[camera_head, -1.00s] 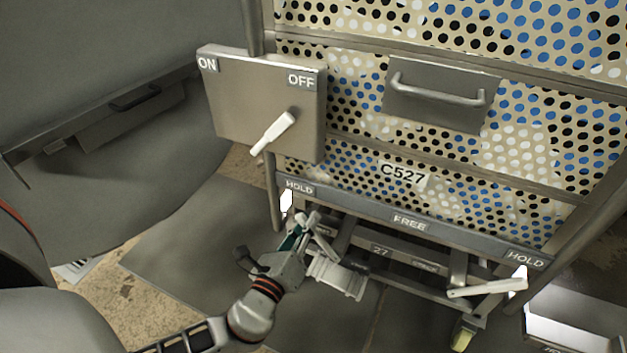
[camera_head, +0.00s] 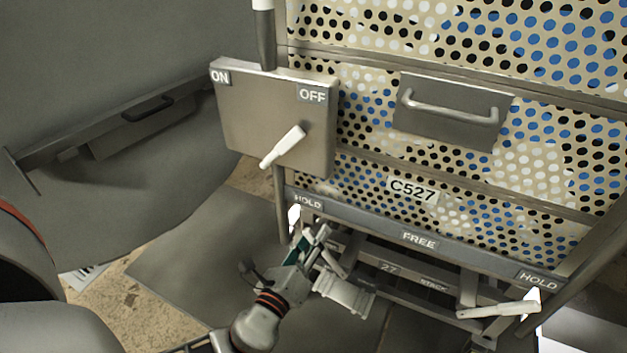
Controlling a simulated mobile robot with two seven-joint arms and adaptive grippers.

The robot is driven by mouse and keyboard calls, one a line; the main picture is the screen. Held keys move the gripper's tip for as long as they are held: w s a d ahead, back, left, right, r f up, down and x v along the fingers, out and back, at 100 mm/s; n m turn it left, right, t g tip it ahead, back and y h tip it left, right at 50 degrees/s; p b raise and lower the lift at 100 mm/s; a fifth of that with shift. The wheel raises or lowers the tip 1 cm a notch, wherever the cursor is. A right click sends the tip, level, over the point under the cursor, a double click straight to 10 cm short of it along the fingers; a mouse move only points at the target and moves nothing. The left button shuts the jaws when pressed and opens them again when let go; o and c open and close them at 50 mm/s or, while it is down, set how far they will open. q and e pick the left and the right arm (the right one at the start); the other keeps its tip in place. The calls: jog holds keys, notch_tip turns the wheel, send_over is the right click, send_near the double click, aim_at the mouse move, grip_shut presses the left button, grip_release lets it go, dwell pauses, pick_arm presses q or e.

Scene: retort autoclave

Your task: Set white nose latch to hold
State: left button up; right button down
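A perforated trolley labelled C527 fills the right of the view. Its lower grey bar (camera_head: 428,241) reads HOLD at the left end, FREE in the middle and HOLD at the right end. One white latch lever (camera_head: 333,263) is under the left part of the bar, partly hidden by my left gripper. Another white lever (camera_head: 497,309) lies nearly level under the right HOLD label. My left gripper (camera_head: 312,243) is at the left lever, fingers pointing up and right. Whether it touches or grips the lever is unclear. My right gripper is not in view.
A grey box (camera_head: 238,118) marked ON and OFF carries a white handle (camera_head: 283,147) above my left gripper. A grey drawer-like panel with a bar handle (camera_head: 450,106) is on the trolley front. A large grey curved surface (camera_head: 110,50) stands left.

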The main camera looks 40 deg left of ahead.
aim_at(320, 198)
pick_arm(q)
notch_tip(320, 198, up, 10)
jog(key=shift+f, duration=0.1)
dwell(0.4)
